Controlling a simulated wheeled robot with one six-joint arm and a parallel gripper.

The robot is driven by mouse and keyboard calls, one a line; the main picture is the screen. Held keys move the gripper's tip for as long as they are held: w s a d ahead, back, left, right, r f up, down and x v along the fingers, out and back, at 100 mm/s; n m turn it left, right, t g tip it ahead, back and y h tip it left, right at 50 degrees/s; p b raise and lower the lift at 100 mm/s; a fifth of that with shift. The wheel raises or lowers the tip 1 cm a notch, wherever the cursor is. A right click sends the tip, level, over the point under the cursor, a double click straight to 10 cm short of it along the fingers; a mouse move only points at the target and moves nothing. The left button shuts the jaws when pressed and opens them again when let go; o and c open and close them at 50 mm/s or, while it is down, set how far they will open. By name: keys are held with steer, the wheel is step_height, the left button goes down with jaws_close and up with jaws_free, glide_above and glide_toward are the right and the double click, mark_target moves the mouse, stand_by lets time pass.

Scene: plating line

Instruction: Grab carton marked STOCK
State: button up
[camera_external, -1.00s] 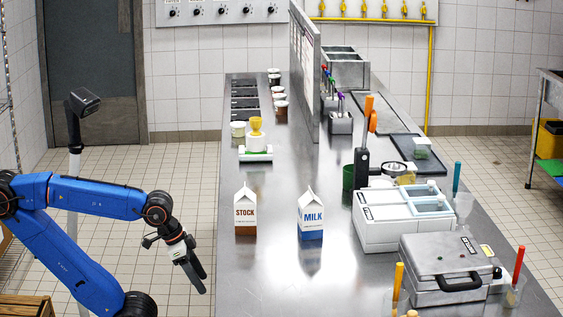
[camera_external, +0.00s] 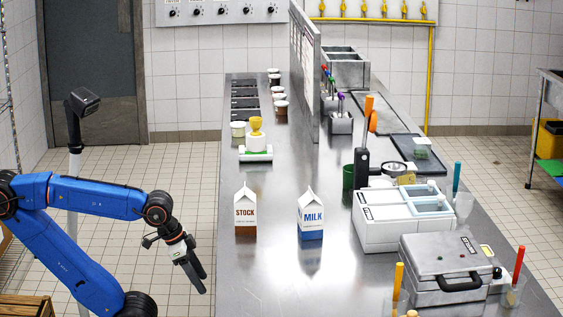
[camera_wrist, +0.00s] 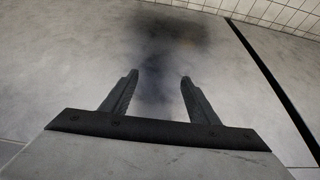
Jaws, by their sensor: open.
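The STOCK carton (camera_external: 245,213) is white with a brown base and a peaked top. It stands upright on the left part of the steel counter. The MILK carton (camera_external: 311,215), white with a blue base, stands upright to its right. My gripper (camera_external: 200,285) hangs left of the counter's edge, lower in the picture than the STOCK carton and apart from it, its fingers pointing down. In the wrist view my gripper (camera_wrist: 158,80) is open and empty, with a grey surface and a dark blurred patch beyond the fingers. Neither carton shows in the wrist view.
A scale (camera_external: 256,153) with a yellow-topped item stands behind the STOCK carton. White equipment (camera_external: 395,233) and a metal case (camera_external: 445,290) stand at the right. A metal partition (camera_external: 305,70) rises at the back. The counter (camera_external: 265,280) in front of the cartons is clear.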

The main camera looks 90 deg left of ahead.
steer(key=o, duration=0.4)
steer(key=a+r+m+g+y, duration=0.1)
steer(key=a+r+m, duration=0.1)
steer(key=a+r, duration=0.3)
steer(key=a+r+m+g+y, duration=0.1)
steer(key=a+r+m, duration=0.1)
steer(key=r, duration=0.5)
step_height(320, 180, up, 25)
steer(key=m+g+h, duration=0.2)
steer(key=m+g, duration=0.1)
steer(key=m, duration=1.1)
glide_above(245, 211)
steer(key=a, duration=0.4)
steer(key=shift+d, duration=0.1)
step_height(245, 211, down, 12)
steer(key=shift+r, duration=0.15)
steer(key=shift+d+f, duration=0.2)
steer(key=shift+f, duration=1.2)
steer(key=shift+d+f, duration=0.15)
steer(key=shift+f, duration=1.2)
